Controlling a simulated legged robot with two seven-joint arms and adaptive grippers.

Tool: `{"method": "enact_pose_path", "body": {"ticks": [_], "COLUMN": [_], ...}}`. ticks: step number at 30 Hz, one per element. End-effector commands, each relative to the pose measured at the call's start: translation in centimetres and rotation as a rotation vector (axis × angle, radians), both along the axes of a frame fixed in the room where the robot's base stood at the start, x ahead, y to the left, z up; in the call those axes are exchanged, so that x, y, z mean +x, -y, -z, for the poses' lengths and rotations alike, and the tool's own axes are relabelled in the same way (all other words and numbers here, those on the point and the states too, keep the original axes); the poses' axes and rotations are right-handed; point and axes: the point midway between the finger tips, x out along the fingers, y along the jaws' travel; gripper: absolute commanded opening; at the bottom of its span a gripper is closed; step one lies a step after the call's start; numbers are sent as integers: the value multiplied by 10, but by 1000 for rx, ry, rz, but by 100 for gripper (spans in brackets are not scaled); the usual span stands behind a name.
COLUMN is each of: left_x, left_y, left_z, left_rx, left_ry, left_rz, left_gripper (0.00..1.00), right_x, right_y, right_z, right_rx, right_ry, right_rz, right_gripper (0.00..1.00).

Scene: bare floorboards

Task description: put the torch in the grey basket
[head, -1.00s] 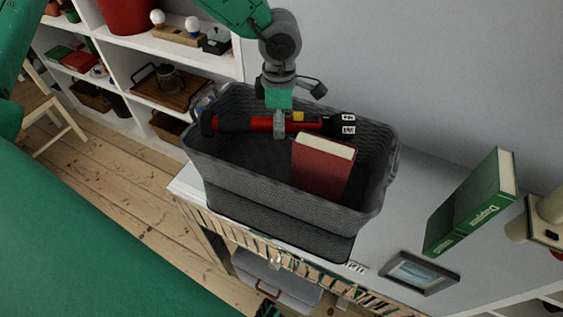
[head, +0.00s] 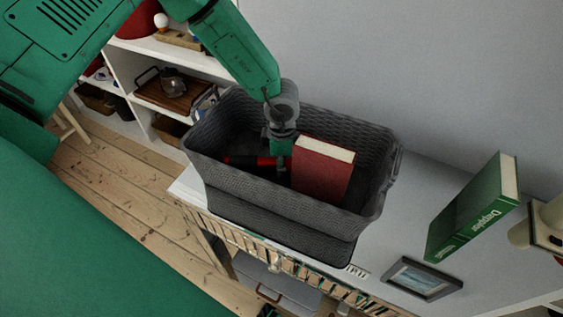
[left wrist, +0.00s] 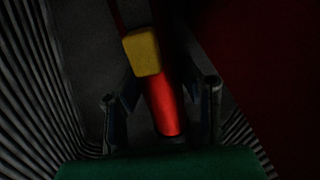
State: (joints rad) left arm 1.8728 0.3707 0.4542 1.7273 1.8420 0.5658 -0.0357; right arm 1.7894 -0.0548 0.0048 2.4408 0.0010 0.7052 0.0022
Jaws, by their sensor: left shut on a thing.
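The grey basket (head: 285,235) stands on a white surface. The torch, red and black (head: 250,160), is down inside the basket, lying crosswise to the left of a red book. In the left wrist view the torch (left wrist: 165,105) shows a red barrel and a yellow switch, between my two fingers. My left gripper (head: 281,166) reaches down into the basket and is shut on the torch. The torch's right end is hidden behind the book, and I cannot tell whether it touches the basket floor. My right gripper is not in view.
The red book (head: 321,172) stands in the basket, close to my left gripper. A green book (head: 472,210) and a framed picture (head: 420,278) are on the white surface to the right. White shelves (head: 140,65) with objects stand at the back left.

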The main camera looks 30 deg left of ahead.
Motion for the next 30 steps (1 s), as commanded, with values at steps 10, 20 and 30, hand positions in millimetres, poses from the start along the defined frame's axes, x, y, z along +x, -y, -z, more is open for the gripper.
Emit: {"method": "enact_pose_path", "body": {"ticks": [10,20,30], "left_x": [0,1,1], "left_y": [-2,-2,-2], "left_z": [3,-3,-68], "left_rx": [-2,-2,-4], "left_ry": [0,1,3], "left_rz": [-1,-1,-2], "left_gripper": [53,53,53], "right_x": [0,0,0], "right_y": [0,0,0], "right_z": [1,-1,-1], "right_rx": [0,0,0], "right_ry": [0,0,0], "right_rz": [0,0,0], "right_gripper": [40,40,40]}}
